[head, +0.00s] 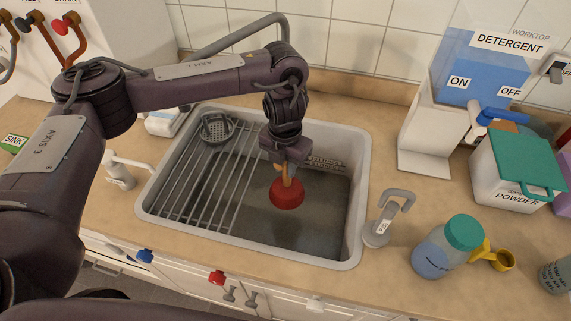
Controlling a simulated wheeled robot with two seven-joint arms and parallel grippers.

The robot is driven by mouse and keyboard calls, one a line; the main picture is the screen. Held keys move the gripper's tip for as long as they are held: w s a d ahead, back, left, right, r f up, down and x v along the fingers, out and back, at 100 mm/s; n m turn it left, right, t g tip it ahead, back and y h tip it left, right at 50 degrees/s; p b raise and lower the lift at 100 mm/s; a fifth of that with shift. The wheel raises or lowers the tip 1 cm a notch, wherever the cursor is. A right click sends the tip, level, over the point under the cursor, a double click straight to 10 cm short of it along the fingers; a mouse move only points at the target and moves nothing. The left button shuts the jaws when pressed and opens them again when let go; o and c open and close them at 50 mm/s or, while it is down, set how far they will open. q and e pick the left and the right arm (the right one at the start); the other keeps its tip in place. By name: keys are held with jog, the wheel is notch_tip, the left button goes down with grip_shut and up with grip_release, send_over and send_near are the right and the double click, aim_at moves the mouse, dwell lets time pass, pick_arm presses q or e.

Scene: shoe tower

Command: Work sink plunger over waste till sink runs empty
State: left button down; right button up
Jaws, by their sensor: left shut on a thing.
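The sink (354,215) is set in the worktop in the middle of the head view, with dark, murky-looking water (325,210) in its right part. The plunger has a red cup (287,194) and a short wooden handle. My left gripper (287,166) is shut on the handle and holds the plunger upright over the right part of the sink. I cannot tell whether the cup touches the water or the bottom. The waste is not visible. My right gripper is not in view.
A wire rack (190,190) with a grey basket (216,127) covers the sink's left part. Taps (376,232) stand either side. At right are a bottle with a green lid (462,234), a powder box (505,185), a yellow scoop (502,260) and a blue detergent dispenser (480,75).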

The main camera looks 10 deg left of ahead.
pick_arm(q)
notch_tip(320, 180, up, 14)
jog(key=p, duration=1.2)
jog(key=shift+f, duration=0.3)
jog(key=shift+a+n, duration=0.1)
jog(key=shift+n, duration=0.2)
jog(key=n, duration=0.2)
jog(key=n+b, duration=0.1)
jog(key=n, duration=0.1)
jog(key=shift+a, duration=0.4)
jog(key=s+a+n+b, duration=0.2)
jog(key=a+n+b, duration=0.1)
jog(key=n, duration=1.4)
jog(key=s+a+n+b, duration=0.2)
jog(key=n+b, duration=0.4)
jog(key=n, duration=1.1)
jog(key=shift+a+f+n, duration=0.15)
jog(key=shift+a+n, duration=0.15)
jog(key=shift+a, duration=0.4)
